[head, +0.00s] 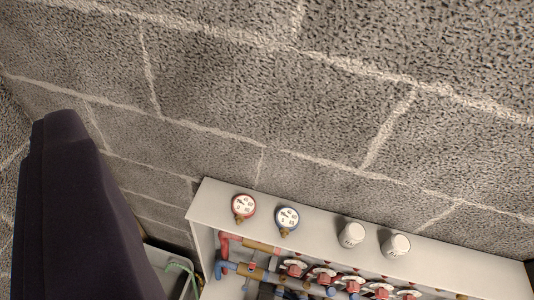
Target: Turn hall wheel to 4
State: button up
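A row of several small red-and-white wheels sits inside a pale open cabinet (330,213) at the lower middle and right. Wheels show at the left end (293,268), beside it (322,276) and in the middle (352,284). The picture's bottom edge cuts off the lower cabinet. No label or number on the wheels is readable, so I cannot tell which is the hall wheel or where it is set. A large dark shape at the left seems to be part of my own body. No gripper fingertips show, and nothing touches the wheels.
A red-rimmed gauge (243,206), a blue-rimmed gauge (287,218) and two white round caps (352,234) (396,245) stand on the cabinet's upper panel. Red and blue pipe ends (224,268) are inside at left. A grey block wall (250,90) fills the upper picture. A box with green tubing (181,264) is lower left.

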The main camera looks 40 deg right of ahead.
aim_at(294, 271)
jog(key=k+j+z, duration=0.2)
jog(key=z, duration=0.2)
jog(key=k+j+z, duration=0.1)
jog(key=k+z, duration=0.25)
jog(key=k+j+z, duration=0.1)
jog(key=z, duration=0.3)
jog(key=k+l, duration=0.05)
jog(key=k, duration=0.05)
